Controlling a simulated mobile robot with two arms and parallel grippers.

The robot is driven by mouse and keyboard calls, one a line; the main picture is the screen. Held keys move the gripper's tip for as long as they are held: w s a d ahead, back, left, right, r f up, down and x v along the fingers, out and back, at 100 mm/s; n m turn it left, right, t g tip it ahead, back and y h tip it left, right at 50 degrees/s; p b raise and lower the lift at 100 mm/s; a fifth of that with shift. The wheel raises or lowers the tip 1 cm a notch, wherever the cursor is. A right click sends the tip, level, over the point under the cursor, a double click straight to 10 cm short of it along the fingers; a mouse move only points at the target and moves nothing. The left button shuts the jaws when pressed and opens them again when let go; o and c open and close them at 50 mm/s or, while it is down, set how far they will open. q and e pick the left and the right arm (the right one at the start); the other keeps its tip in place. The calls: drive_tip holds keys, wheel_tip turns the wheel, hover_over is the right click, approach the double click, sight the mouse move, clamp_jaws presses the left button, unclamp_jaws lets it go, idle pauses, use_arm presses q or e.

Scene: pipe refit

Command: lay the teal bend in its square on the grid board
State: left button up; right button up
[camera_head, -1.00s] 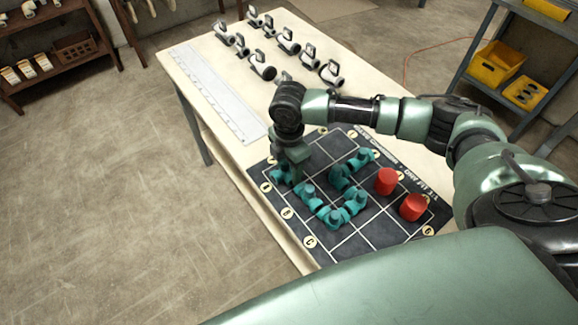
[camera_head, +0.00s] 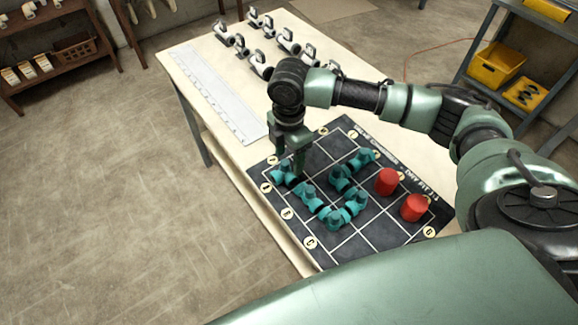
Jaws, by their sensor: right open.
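The black grid board (camera_head: 376,232) lies on the table with several teal pipe pieces on it. One teal piece, which looks like the bend (camera_head: 283,174), lies in a square at the board's left corner, by the row and column labels. My right gripper (camera_head: 288,164) is open and points down just above this piece, with nothing seen between its fingers. Its near finger hides part of the piece. Other teal pieces (camera_head: 333,219) form a chain across the neighbouring squares. My left gripper is out of view.
Two red cylinders (camera_head: 387,181) stand on the board's right side. A white ruled strip (camera_head: 215,95) lies along the table's left edge. Several white-and-dark valve fittings (camera_head: 288,42) stand at the table's far end. The board's front squares are bare.

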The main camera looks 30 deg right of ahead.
wheel_tip(320, 180, up, 7)
drive_tip(key=shift+b, duration=0.3)
idle(0.4)
